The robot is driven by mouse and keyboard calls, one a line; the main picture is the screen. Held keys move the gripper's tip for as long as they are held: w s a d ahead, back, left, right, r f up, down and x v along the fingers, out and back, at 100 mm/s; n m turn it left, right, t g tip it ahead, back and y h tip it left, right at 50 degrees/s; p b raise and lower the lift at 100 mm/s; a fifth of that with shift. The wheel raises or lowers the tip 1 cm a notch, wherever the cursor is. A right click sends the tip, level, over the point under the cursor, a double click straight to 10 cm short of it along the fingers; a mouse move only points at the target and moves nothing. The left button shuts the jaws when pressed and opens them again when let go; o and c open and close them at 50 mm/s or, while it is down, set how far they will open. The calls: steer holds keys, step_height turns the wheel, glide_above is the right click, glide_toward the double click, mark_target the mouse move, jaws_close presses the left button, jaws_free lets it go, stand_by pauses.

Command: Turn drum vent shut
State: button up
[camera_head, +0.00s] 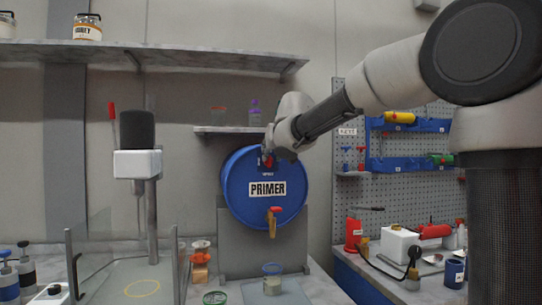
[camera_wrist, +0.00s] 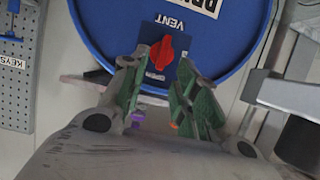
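The blue drum (camera_head: 235,185) lies on its side on a stand, with a white PRIMER label on its round face. Its red vent knob (camera_wrist: 162,52) sits on a small dark blue plate marked VENT, near the drum's upper rim. In the wrist view, which is upside down, the knob's long side runs roughly up and down, and a small word beside it seems to read OPEN. My gripper (camera_wrist: 157,92) is open and empty, its green-padded fingers apart and short of the knob. In the head view my gripper (camera_head: 270,155) is before the drum's top and partly covers the vent.
A red-handled tap (camera_head: 275,211) projects from the drum's lower face. A tool pegboard (camera_head: 350,150) is at right, a clear panel at left.

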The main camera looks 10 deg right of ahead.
mark_target(269, 161)
steer(key=shift+x, duration=1.25)
steer(key=shift+c, duration=0.2)
jaws_close()
